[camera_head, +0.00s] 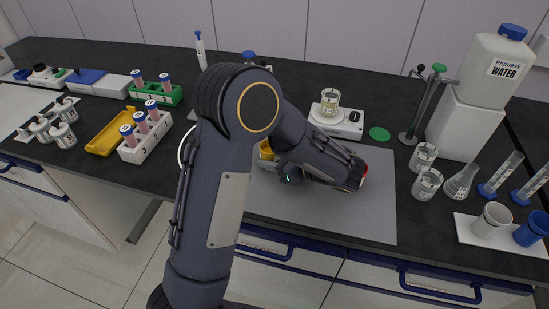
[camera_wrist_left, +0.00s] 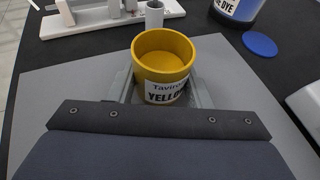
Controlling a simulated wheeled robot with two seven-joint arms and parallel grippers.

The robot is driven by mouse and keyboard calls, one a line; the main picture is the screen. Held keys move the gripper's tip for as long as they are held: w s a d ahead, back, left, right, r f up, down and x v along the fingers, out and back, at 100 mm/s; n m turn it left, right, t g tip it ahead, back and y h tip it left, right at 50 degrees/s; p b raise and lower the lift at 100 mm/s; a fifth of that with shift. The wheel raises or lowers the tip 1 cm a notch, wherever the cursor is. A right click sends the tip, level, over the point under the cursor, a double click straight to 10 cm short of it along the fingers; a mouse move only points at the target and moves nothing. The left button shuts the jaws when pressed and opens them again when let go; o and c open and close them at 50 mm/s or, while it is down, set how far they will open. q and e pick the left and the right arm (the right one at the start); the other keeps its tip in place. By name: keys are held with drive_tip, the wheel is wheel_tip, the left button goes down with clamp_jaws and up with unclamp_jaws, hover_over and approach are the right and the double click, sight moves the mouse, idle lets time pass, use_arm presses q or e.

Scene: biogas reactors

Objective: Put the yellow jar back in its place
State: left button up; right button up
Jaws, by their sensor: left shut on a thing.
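The yellow jar (camera_wrist_left: 165,62) stands open at the top in the left wrist view, with a white label reading YELLOW facing me. My left gripper (camera_wrist_left: 166,92) is shut on it, one finger on each side. In the head view only a small yellow part of the jar (camera_head: 266,150) shows past my left arm, by the left gripper (camera_head: 272,158) over the grey mat (camera_head: 330,209). My arm hides most of the jar and the fingers there. I cannot tell whether the jar touches the mat. My right gripper is not in view.
A blue dye jar (camera_wrist_left: 237,8) and a blue lid (camera_wrist_left: 260,44) are beyond the gripper. A white rack (camera_wrist_left: 113,20) stands at the far left. A scale (camera_head: 336,123) with a beaker, a green lid (camera_head: 379,133) and glassware (camera_head: 427,183) are right. The mat's front right is clear.

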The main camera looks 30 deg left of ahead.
use_arm(q)
drive_tip(key=shift+f, duration=0.2)
drive_tip(key=o, duration=1.2)
